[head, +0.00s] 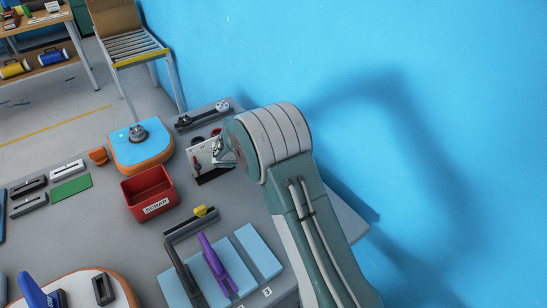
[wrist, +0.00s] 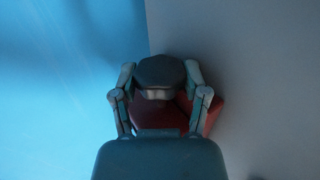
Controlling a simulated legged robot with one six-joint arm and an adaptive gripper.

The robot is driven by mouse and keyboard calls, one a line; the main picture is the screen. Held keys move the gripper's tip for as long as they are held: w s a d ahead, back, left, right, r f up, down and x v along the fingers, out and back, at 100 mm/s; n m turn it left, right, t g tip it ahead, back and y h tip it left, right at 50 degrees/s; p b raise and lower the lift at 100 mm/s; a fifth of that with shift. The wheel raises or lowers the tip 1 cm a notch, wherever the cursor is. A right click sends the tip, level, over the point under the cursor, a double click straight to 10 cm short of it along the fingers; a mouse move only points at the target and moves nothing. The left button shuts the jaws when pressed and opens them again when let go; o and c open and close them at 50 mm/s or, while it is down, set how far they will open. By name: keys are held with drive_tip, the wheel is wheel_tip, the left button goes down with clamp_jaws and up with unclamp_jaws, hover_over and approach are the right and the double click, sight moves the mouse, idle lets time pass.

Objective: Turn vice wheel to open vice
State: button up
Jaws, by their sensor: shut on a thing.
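In the wrist view, the dark grey vice wheel (wrist: 160,70) sits between the two fingers of my gripper (wrist: 160,88). The fingers are shut on its left and right sides. The red vice body (wrist: 152,113) shows below and beyond the wheel, partly covered by my wrist. In the head view, my gripper (head: 222,152) is low over the far right part of the grey bench, and my arm hides most of the vice there. How far the vice jaws are apart cannot be seen.
A white panel (head: 201,153) with red and dark parts stands by my gripper. A red scrap bin (head: 150,192), a blue-topped board (head: 141,144) and a purple-handled tool (head: 214,262) are on the bench (head: 95,225). A blue wall (head: 300,45) is close on the right.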

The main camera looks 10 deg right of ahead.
drive_tip(key=shift+s+f, duration=0.15)
drive_tip(key=shift+f, duration=0.1)
drive_tip(key=o, duration=1.1)
drive_tip(key=shift+o, duration=0.2)
drive_tip(key=shift+a, duration=0.1)
drive_tip(key=shift+r, duration=0.15)
drive_tip(key=shift+a+r, duration=0.25)
drive_tip(key=shift+a, duration=0.05)
drive_tip(key=v, duration=0.7)
drive_tip(key=shift+a, duration=0.1)
